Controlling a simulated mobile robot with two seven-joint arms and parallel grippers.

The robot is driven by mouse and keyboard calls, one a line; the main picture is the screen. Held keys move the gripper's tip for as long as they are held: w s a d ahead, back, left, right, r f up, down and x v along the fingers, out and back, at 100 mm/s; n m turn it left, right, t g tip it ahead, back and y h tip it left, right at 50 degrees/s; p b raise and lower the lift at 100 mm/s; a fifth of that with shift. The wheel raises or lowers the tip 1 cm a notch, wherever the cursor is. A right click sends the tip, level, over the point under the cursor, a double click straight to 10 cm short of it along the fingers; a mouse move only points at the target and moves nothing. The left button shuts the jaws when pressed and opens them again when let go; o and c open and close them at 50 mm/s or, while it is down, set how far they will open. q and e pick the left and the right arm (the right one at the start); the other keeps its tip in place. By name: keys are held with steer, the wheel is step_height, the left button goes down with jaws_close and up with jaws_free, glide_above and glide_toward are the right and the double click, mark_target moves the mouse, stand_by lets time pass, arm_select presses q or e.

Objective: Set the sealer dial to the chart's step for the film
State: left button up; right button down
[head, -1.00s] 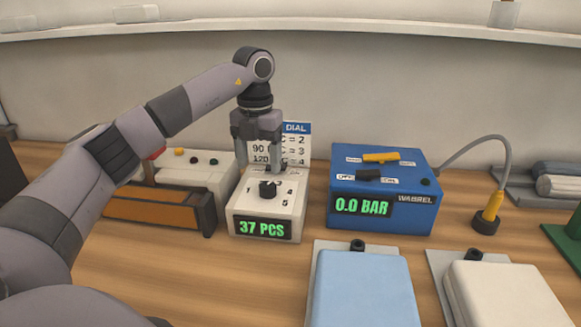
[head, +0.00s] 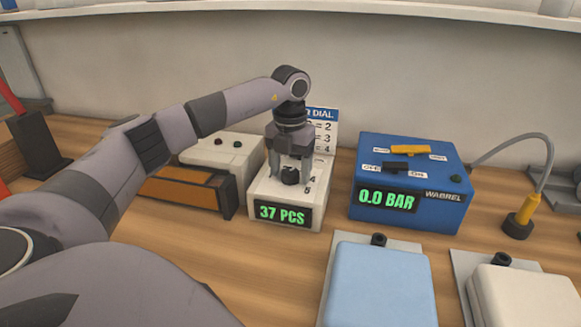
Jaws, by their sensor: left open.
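A white box (head: 262,195) stands on the bench with a black dial knob (head: 290,176) on its top and a green "37 PCS" readout on its front. The numbers 4 and 5 show beside the knob; the other marks are hidden by my gripper. My left gripper (head: 286,180) points straight down, open, with its fingers on either side of the knob. I cannot tell whether they touch it. A chart (head: 323,126) headed "DIAL" stands behind the box, its left part hidden by my gripper; lines ending in 2, 3 and 4 show. My right gripper is not in view.
A blue box (head: 340,185) reading "0.0 BAR" stands to the right, with yellow and black levers on top. A sealer-like unit with an orange front (head: 180,191) is to the left. A blue pad (head: 380,285) and a white pad (head: 520,296) lie in front.

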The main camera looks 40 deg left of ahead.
arm_select(q)
steer(key=shift+c, duration=0.3)
steer(key=c, duration=1)
steer(key=shift+r+n+p, duration=0.2)
steer(key=shift+n+p, duration=0.4)
steer(key=shift+p, duration=0.05)
steer(key=n+p, duration=0.2)
steer(key=n, duration=0.1)
steer(key=n+p, duration=0.2)
steer(key=n, duration=0.1)
steer(key=shift+w+n+p, duration=0.1)
steer(key=shift+n+p, duration=0.5)
steer(key=shift+n, duration=0.6)
steer(key=shift+a+f, duration=0.1)
